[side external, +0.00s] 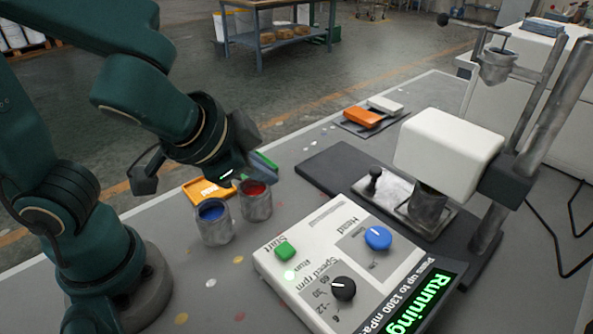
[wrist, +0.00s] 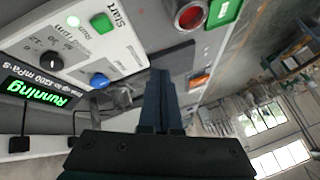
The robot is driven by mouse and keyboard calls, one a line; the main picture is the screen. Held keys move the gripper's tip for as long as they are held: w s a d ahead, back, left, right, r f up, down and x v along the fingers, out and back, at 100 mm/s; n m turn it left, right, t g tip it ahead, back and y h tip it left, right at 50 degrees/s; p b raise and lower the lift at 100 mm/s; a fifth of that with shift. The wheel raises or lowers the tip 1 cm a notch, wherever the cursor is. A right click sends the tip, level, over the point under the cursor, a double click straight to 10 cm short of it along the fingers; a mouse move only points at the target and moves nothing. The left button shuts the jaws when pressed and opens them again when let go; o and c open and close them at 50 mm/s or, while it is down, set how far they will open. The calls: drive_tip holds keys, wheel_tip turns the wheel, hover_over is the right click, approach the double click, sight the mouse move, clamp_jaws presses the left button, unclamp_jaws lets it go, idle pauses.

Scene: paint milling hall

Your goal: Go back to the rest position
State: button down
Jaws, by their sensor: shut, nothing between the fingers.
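My gripper (wrist: 160,78) is shut and empty in the wrist view, its two dark fingers together and touching nothing that I can make out. In the side view my wrist hangs above the bench behind the paint cans, and the fingers cannot be made out there.
A blue paint can (side external: 215,232) and a red paint can (side external: 257,208) stand below my wrist, near an orange tray (side external: 196,196) and a green item (side external: 266,160). A white mill head (side external: 447,142) and metal posts rise at right. An orange block (side external: 363,117) lies farther back.

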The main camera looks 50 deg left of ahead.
drive_tip(key=s+a+r+n+g, duration=0.1)
drive_tip(key=s+a+r+n, duration=0.1)
drive_tip(key=s+a+n, duration=0.3)
drive_tip(key=shift+s+d+m+g+h, duration=0.3)
drive_tip(key=shift+s+d+g+h, duration=0.2)
drive_tip(key=shift+s+d+h, duration=0.4)
drive_tip(key=shift+a, duration=0.15)
idle(2.6)
